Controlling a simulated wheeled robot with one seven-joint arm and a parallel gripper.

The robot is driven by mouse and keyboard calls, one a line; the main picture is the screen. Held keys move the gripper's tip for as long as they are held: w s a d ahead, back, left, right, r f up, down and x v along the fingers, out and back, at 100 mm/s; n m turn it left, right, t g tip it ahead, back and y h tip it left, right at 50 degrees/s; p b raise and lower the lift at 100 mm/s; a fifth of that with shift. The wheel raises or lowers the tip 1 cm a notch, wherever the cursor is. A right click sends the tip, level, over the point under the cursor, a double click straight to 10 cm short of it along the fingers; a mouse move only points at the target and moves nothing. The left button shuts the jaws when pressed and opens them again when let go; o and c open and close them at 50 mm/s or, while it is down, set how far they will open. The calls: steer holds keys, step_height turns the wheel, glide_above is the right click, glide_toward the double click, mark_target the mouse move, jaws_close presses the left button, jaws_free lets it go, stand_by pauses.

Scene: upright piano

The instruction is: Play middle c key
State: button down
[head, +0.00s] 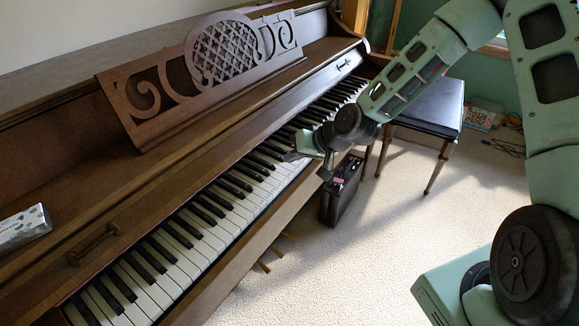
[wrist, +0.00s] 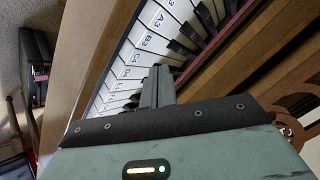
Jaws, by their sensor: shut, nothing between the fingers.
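The piano keyboard (head: 192,238) runs diagonally across the head view, with white and black keys. In the wrist view, several white keys carry letter labels. I read A3 (wrist: 157,22) and B3 (wrist: 147,40); the key beside B3, further down the picture, has a small blurred label that looks like C4, the middle C key (wrist: 137,57). My gripper (head: 290,156) is over the middle stretch of keys in the head view. Its fingers (wrist: 160,70) are together and empty in the wrist view, close to the keys just right of the C4 label. I cannot tell whether they touch a key.
The wooden piano body has a carved music stand (head: 222,52) above the keys. A dark bench (head: 428,106) and a black case (head: 342,190) stand on the carpet beyond. A small box (head: 22,228) lies on the piano at left.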

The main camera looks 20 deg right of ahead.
steer(key=shift+f, duration=0.1)
steer(key=shift+f, duration=0.35)
steer(key=shift+f+b, duration=0.45)
steer(key=shift+b, duration=0.05)
stand_by(0.6)
steer(key=shift+r, duration=0.15)
steer(key=shift+r+p, duration=0.8)
steer(key=shift+p, duration=0.1)
step_height(320, 180, up, 5)
steer(key=p, duration=0.4)
